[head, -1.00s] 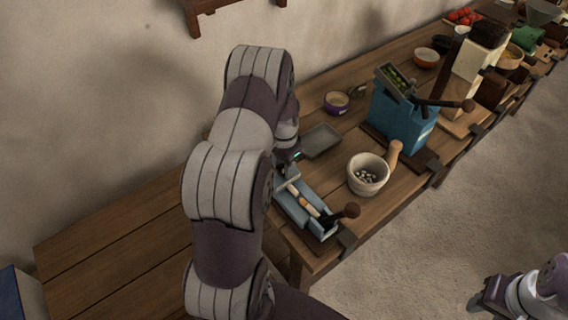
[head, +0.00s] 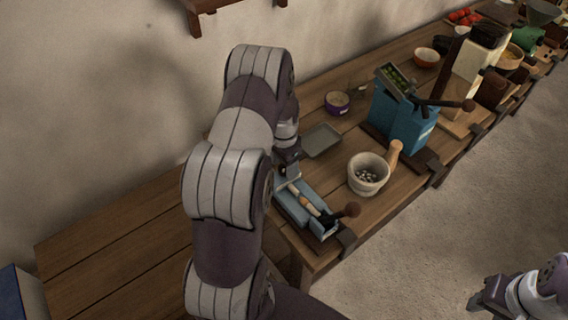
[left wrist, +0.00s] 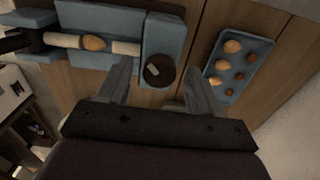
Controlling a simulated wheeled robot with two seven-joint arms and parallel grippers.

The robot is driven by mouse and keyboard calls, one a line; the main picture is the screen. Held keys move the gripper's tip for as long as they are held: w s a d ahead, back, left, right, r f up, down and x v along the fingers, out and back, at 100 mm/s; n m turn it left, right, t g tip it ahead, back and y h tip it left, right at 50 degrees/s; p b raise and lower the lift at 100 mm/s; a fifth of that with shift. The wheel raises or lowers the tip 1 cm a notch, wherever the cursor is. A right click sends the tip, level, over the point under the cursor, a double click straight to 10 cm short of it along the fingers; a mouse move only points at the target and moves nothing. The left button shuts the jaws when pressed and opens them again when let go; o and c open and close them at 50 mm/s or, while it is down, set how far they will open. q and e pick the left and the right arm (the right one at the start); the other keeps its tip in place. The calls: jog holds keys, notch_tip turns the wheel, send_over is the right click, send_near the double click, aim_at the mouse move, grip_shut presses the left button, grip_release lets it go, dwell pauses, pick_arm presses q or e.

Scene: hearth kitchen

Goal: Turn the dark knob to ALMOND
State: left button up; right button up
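The dark round knob (left wrist: 158,70) with a pale mark sits on the blue end block of a blue device (left wrist: 173,35) in the left wrist view. My left gripper (left wrist: 157,76) has its two fingers apart, one on each side of the knob; I cannot tell whether they touch it. In the head view the blue device (head: 325,226) lies at the table's near end, my left gripper (head: 287,160) is over its far end, and the knob is hidden. No ALMOND lettering is readable. My right gripper (head: 482,301) is at the lower right, away from the table.
A blue plate (left wrist: 218,63) with several nuts lies beside the knob. The device holds a nut (left wrist: 95,43) between pale rods and has a dark ball handle (head: 350,210). A mortar (head: 367,187), grey tray (head: 322,140) and blue machine (head: 398,122) stand farther along.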

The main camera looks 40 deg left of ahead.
aim_at(284, 167)
pick_arm(q)
jog(key=shift+r, duration=0.1)
notch_tip(284, 167, up, 12)
jog(key=b, duration=0.2)
jog(key=shift+r, duration=0.25)
